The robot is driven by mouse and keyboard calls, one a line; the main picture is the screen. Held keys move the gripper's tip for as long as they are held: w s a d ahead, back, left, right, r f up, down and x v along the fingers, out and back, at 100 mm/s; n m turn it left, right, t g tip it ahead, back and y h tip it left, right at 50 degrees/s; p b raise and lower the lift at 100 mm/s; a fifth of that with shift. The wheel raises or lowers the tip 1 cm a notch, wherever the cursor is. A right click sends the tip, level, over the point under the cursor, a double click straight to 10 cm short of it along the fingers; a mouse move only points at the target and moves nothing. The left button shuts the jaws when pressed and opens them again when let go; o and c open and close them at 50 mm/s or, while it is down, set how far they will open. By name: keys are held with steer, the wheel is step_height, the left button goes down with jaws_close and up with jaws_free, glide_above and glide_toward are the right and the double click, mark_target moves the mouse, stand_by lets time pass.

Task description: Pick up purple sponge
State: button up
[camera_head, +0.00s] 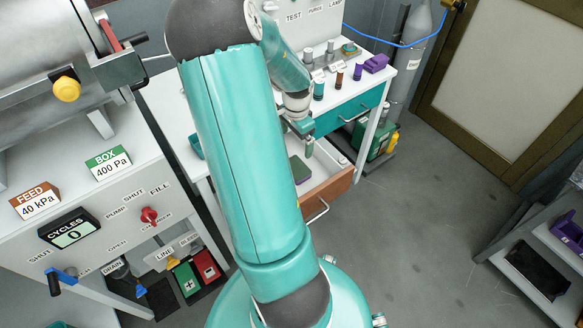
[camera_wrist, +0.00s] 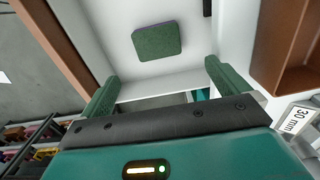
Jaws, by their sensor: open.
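The sponge (camera_wrist: 157,42) shows in the wrist view as a rounded rectangular pad with a green top face and a thin purple edge. It lies flat on the white floor of an open drawer, and also shows in the head view (camera_head: 300,168). My gripper (camera_wrist: 160,72) is open with two green fingers apart and nothing between them. The sponge is beyond the fingertips, roughly centred between them and apart from both. In the head view my gripper (camera_head: 307,143) is over the drawer, partly hidden by my arm.
The drawer has a brown front (camera_head: 328,190) and pale walls around the sponge. A brown compartment (camera_wrist: 287,75) is at the right in the wrist view. A bench (camera_head: 345,88) with small bottles and a purple item (camera_head: 376,63) stands behind.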

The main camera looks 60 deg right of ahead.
mark_target(297, 167)
steer(key=f, duration=1.3)
steer(key=shift+s+a+f, duration=0.1)
steer(key=shift+s+f, duration=0.15)
steer(key=shift+f, duration=0.15)
steer(key=c, duration=0.8)
step_height(297, 167, up, 18)
